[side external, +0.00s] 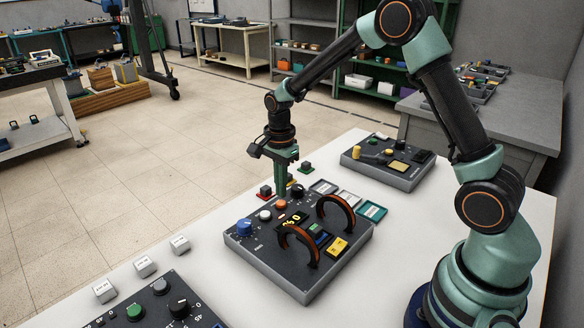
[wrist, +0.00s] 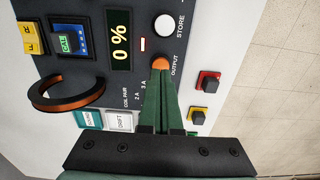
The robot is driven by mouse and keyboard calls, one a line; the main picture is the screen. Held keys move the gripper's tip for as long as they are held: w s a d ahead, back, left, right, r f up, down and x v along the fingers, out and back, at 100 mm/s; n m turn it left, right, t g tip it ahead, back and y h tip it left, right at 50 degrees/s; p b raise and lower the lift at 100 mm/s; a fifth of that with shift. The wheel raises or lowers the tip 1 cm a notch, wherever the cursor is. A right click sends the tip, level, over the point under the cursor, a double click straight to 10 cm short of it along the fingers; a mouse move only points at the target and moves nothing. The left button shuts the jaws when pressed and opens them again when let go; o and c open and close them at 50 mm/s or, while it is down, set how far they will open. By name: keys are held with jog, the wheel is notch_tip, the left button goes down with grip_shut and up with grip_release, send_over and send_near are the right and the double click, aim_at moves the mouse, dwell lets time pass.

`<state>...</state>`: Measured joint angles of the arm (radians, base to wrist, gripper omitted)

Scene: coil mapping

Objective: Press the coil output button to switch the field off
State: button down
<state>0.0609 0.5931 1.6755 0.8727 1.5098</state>
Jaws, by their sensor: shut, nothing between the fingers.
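The coil panel (side external: 262,262) is a dark box on the white table, with two copper-and-black coil rings (side external: 338,212) standing on it. The orange button marked OUTPUT (wrist: 160,62) also shows in the side view (side external: 281,204). My gripper (wrist: 161,78) has green fingers, shut and empty. It points down at the output button (side external: 282,194), its tips at the button's edge in the wrist view. I cannot tell whether they touch it. The display (wrist: 120,42) reads 0 %. A small lamp (wrist: 143,44) beside it looks pale with a red edge.
A white STORE button (wrist: 165,26) sits close beside the output button. A blue knob (side external: 244,227) is at the panel's left. Small red and yellow blocks (wrist: 208,82) lie off the panel edge. Labelled tiles (side external: 372,211) and another control box (side external: 386,170) stand behind.

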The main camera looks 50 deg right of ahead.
aim_at(282, 203)
jog(key=shift+f, duration=1)
jog(key=shift+s+f, duration=0.1)
jog(key=shift+f, duration=0.95)
notch_tip(282, 203, up, 15)
jog(key=shift+w, duration=0.35)
jog(key=shift+f, duration=0.1)
